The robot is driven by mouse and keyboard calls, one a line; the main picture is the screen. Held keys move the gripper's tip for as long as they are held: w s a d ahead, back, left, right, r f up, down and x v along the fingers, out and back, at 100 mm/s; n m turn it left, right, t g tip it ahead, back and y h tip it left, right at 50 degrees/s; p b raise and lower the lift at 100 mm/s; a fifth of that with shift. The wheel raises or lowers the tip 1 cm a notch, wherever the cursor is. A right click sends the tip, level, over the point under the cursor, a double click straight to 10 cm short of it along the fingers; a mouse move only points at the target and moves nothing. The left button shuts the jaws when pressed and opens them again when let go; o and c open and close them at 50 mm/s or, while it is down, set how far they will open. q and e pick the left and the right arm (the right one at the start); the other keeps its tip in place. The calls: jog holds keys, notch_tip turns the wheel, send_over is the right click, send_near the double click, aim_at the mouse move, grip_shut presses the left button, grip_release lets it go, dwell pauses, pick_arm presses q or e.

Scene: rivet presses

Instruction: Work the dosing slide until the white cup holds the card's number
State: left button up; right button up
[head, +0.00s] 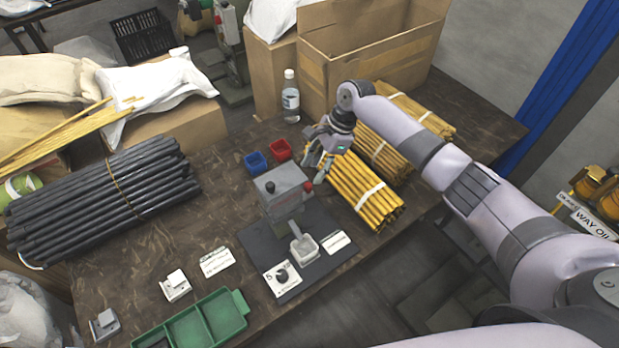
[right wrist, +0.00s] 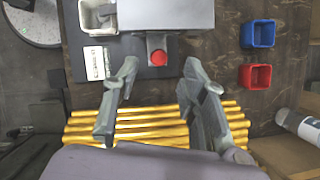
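The grey dosing box (head: 285,192) stands on a dark mat (head: 258,240), with a red knob (head: 308,186) on its side. A pale, whitish cup (head: 304,246) sits on the mat in front of the box; its contents cannot be made out. A white card (head: 275,281) with what looks like a 5 and a dark round shape lies at the mat's front edge. My right gripper (head: 318,166) is beside the box, near the knob. In the right wrist view the right gripper (right wrist: 157,88) is open and empty, and the red knob (right wrist: 158,57) is ahead of its fingers, apart from them. My left gripper is not in view.
Blue (head: 256,162) and red (head: 280,151) bins stand behind the box. Yellow rod bundles (head: 365,195) lie right of it, close to the right gripper. A bottle (head: 290,97), dark rods (head: 105,200) and a green tray (head: 192,325) are around. Bare table lies left of the box.

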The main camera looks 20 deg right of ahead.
jog(key=v, duration=0.5)
jog(key=shift+d+r, duration=0.1)
jog(key=shift+r, duration=0.3)
